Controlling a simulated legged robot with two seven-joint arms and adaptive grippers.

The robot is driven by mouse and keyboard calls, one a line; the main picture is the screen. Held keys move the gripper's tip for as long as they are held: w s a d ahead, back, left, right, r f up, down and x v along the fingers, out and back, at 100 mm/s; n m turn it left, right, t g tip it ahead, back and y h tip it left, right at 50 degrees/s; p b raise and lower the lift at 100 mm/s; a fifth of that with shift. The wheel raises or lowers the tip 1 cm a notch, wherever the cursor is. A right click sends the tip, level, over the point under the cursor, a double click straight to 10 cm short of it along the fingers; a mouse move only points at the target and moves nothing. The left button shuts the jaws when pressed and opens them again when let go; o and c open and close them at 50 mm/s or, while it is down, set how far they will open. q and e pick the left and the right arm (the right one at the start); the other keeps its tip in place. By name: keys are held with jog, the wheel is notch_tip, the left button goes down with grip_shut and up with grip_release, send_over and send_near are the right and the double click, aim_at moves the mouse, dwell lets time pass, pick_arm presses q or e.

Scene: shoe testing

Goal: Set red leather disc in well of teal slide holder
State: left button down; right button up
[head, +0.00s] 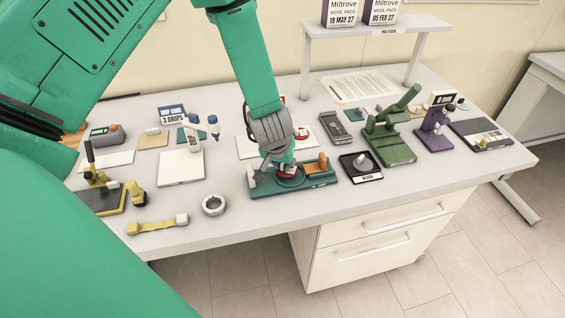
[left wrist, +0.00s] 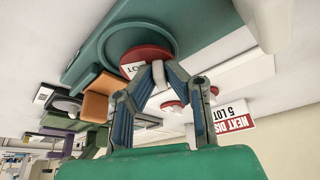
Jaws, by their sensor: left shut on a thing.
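The teal slide holder (head: 322,182) lies near the front edge of the table, with an orange block on its right part. My left gripper (head: 286,163) points down over its round well and is shut on the red leather disc (head: 288,173). In the left wrist view, the fingertips (left wrist: 159,72) close at a pale part on the red disc (left wrist: 150,52), which carries a white label. There the disc overlaps the well in the teal holder (left wrist: 120,24). I cannot tell whether it rests on the well floor or hangs just above it. My right gripper is not in view.
More red discs (left wrist: 172,105) lie behind, beside a "NEXT DISC" sign (left wrist: 235,124). A black scale (head: 361,167) and a green press (head: 389,145) stand to the right. A tape roll (head: 214,205) and a yellow bar (head: 157,225) lie left, with some bare table between.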

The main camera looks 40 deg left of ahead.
pick_arm(q)
jog(key=shift+d, duration=0.15)
jog(key=shift+d+f, duration=0.2)
jog(key=shift+f, duration=0.05)
jog(key=shift+a+f+b, duration=0.15)
jog(key=shift+f+b, duration=0.3)
jog(key=c, duration=1.5)
grip_release()
jog(key=shift+a, duration=0.1)
jog(key=shift+c, duration=0.2)
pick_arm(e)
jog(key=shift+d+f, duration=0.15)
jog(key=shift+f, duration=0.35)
